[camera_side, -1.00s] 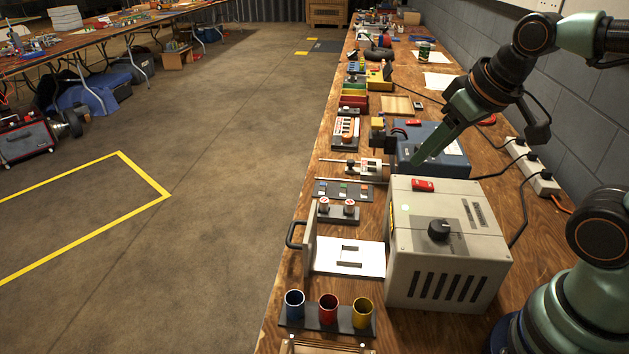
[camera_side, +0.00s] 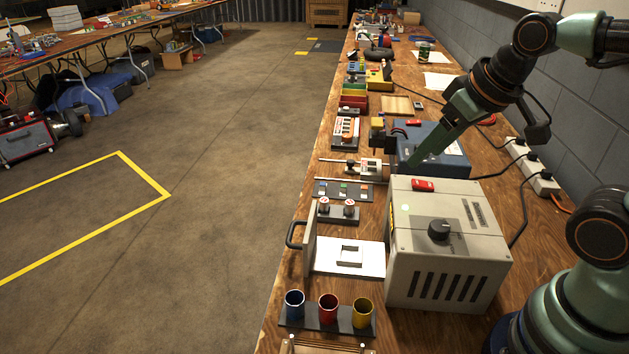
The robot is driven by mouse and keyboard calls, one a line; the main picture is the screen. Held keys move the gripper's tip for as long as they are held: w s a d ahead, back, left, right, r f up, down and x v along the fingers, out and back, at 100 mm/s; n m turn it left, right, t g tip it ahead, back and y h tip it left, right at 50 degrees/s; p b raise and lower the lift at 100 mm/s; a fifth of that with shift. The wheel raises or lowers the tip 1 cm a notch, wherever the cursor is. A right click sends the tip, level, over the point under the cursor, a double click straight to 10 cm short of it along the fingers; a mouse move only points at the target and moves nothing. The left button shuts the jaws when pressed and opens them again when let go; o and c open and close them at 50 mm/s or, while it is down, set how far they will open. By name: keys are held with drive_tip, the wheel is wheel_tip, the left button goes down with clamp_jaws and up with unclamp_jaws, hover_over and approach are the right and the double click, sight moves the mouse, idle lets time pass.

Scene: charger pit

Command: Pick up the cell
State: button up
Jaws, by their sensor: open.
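My gripper (camera_side: 408,166) reaches down from the upper right, its green finger low beside the blue-grey box (camera_side: 440,143). I see no object held in it. The gap between its fingers is hard to make out from this side. I cannot single out the cell for certain. Two short pale cylinders with red marks on top, one on the left (camera_side: 324,204) and one on the right (camera_side: 349,207), stand on a dark base, apart from the gripper. A white plate (camera_side: 367,263) with a square shape in its middle lies left of the beige box (camera_side: 446,246).
The beige box with a dial stands between the gripper and the near bench. Blue (camera_side: 294,303), red (camera_side: 328,307) and yellow (camera_side: 362,312) cups stand in front. A rail fixture (camera_side: 370,169) lies left of the gripper. A power strip (camera_side: 532,165) runs along the wall.

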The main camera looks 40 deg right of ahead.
drive_tip(key=shift+w, duration=0.1)
drive_tip(key=n+g, duration=0.6)
drive_tip(key=n, duration=1)
hover_over(324, 200)
wheel_tip(324, 200, down, 11)
wheel_tip(324, 200, down, 12)
drive_tip(key=shift+r, duration=0.2)
clamp_jaws()
